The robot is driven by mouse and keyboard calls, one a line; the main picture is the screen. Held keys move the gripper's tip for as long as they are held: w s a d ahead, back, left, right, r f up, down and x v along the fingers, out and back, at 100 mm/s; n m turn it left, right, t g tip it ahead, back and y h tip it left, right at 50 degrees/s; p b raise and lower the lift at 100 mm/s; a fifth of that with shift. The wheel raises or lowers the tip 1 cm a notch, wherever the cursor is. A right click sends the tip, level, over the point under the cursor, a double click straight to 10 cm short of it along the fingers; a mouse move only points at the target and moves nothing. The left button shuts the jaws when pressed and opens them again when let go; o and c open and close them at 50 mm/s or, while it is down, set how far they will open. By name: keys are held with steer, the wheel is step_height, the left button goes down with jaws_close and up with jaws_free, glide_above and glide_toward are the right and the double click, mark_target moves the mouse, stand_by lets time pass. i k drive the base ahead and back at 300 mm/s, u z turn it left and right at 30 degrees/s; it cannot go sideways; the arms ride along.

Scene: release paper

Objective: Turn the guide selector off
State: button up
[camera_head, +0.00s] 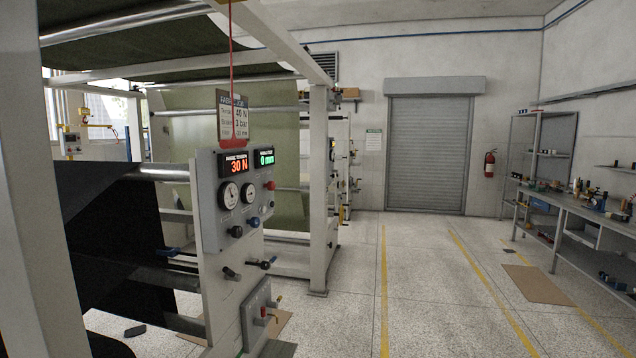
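A grey control panel (211,213) stands at centre-left on the machine's front post. It carries a red display reading 30 N (236,166), a green display reading 0 mm (265,157), and two round gauges (229,196). Below the gauges are a black knob (235,231) and a blue knob (254,222). Lower down are another black knob (231,273) and a black-handled lever (264,264). A red button (270,185) is at the right edge. Labels are too small to read, so I cannot tell which control is the guide selector. My gripper is not in view.
A hanging sign (232,115) is above the panel. A lower grey box (253,314) with small levers sits beneath it. The machine's white upright (319,190) stands behind. The speckled floor (420,270) to the right is open. A workbench (575,215) lines the right wall.

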mark_target(270, 185)
steer(key=z, duration=0.35)
steer(key=i, duration=1.25)
steer(key=u, duration=0.35)
steer(key=i, duration=0.8)
steer(key=u, duration=0.8)
